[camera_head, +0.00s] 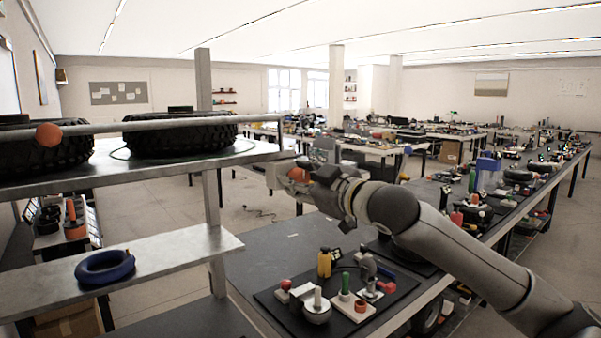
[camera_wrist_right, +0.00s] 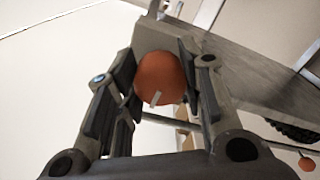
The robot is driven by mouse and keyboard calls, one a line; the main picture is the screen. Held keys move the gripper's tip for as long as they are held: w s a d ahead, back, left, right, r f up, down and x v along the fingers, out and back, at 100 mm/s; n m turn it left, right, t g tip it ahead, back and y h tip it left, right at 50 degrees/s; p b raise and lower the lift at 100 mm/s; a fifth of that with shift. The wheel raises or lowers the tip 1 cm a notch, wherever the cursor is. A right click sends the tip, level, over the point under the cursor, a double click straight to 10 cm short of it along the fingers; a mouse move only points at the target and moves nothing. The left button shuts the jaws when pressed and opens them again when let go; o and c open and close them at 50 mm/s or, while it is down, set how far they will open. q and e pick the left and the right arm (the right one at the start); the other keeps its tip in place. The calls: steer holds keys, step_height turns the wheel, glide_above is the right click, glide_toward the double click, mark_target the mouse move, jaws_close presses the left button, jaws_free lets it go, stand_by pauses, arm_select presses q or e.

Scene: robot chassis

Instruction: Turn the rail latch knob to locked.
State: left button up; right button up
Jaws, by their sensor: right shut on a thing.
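The orange rail latch knob (camera_head: 297,174) is at the right end of the shelf rail (camera_head: 200,123). My right gripper (camera_head: 290,172) is at it and shut on it, its arm coming in from the right. In the right wrist view the round knob (camera_wrist_right: 158,72) sits between the two fingers of the right gripper (camera_wrist_right: 158,82). A short pale mark (camera_wrist_right: 156,99) shows at the lower part of the knob in that view. The locked marking cannot be made out. My left gripper is not in view.
Another orange knob (camera_head: 48,135) is at the left on the rail; it also shows in the right wrist view (camera_wrist_right: 306,164). Tires (camera_head: 180,133) lie on the upper shelf. A blue ring (camera_head: 104,268) lies on the lower shelf. A dark workbench (camera_head: 270,250) with small parts stands below my right arm.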

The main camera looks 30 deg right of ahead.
mark_target(305, 180)
steer(key=shift+n, duration=0.3)
steer(key=o, duration=1)
steer(key=shift+o, duration=0.2)
steer(key=shift+d, duration=0.1)
steer(key=shift+s+d, duration=0.15)
steer(key=shift+s, duration=0.85)
steer(key=shift+s+d, duration=0.1)
steer(key=shift+s, duration=1.75)
steer(key=s, duration=0.6)
steer(key=shift+s+d, duration=0.15)
